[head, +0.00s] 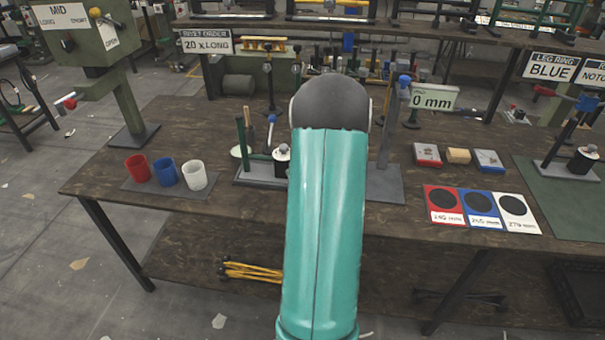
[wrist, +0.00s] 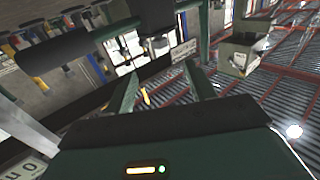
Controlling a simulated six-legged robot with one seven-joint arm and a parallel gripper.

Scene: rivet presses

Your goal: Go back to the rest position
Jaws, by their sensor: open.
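My gripper (wrist: 163,86) shows in the wrist view with its two dark green fingers spread apart. Nothing is seen between the fingers. The wrist view is tilted and looks past the fingers at the hall and its ceiling with red beams. In the head view my teal arm rises through the middle of the picture over the workbench (head: 110,188). It hides my gripper and part of the bench fixtures there.
Red (head: 137,165), blue (head: 166,171) and white (head: 195,175) cups stand on the bench at left. A press stand (head: 385,180) is close to my arm's right side. A green control box (head: 82,32) rises at far left. Coloured cards (head: 481,208) lie at right.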

